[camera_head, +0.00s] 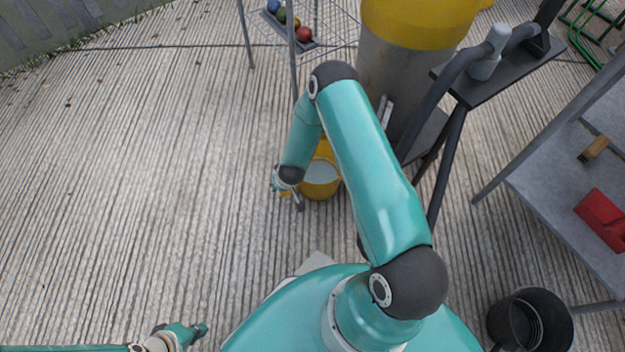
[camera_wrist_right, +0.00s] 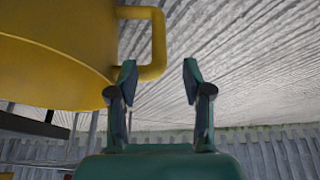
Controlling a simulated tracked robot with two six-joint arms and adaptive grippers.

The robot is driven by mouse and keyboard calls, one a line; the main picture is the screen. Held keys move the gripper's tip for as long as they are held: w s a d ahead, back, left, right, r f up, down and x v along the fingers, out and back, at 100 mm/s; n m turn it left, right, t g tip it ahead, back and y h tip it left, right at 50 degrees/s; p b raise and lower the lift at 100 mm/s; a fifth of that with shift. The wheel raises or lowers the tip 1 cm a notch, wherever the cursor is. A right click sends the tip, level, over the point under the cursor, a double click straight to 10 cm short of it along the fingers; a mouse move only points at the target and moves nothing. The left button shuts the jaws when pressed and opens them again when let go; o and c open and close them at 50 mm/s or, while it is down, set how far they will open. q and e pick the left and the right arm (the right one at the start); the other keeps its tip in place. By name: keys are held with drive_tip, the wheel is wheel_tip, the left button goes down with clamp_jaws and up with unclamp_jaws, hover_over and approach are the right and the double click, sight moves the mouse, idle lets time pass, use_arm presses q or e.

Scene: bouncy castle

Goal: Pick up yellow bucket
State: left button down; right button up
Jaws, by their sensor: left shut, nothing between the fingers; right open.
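The yellow bucket (camera_head: 321,190) stands on the ribbed floor, below the bend of my right arm, which hides part of it. It looks pale inside. In the right wrist view the yellow bucket (camera_wrist_right: 55,55) fills the upper left, with a squared yellow handle (camera_wrist_right: 157,40) sticking out from its side. My right gripper (camera_wrist_right: 160,82) is open, its left fingertip at the lower end of the handle; I cannot tell whether they touch. In the head view my right gripper (camera_head: 288,195) is at the bucket's left side. My left gripper (camera_head: 192,332) is shut and empty at the bottom left, far from the bucket.
A large grey bin with a yellow top (camera_head: 405,60) stands behind the bucket, beside a dark metal stand (camera_head: 505,75). A wire rack with coloured balls (camera_head: 290,25) is at the back. A grey table (camera_head: 550,190) and black bucket (camera_head: 530,320) are right. The left floor is clear.

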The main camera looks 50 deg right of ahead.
drive_tip(key=shift+b+x, duration=1.55)
drive_tip(key=shift+x, duration=1.55)
drive_tip(key=shift+w+r, duration=0.15)
clamp_jaws()
drive_tip(key=shift+d+r, duration=0.1)
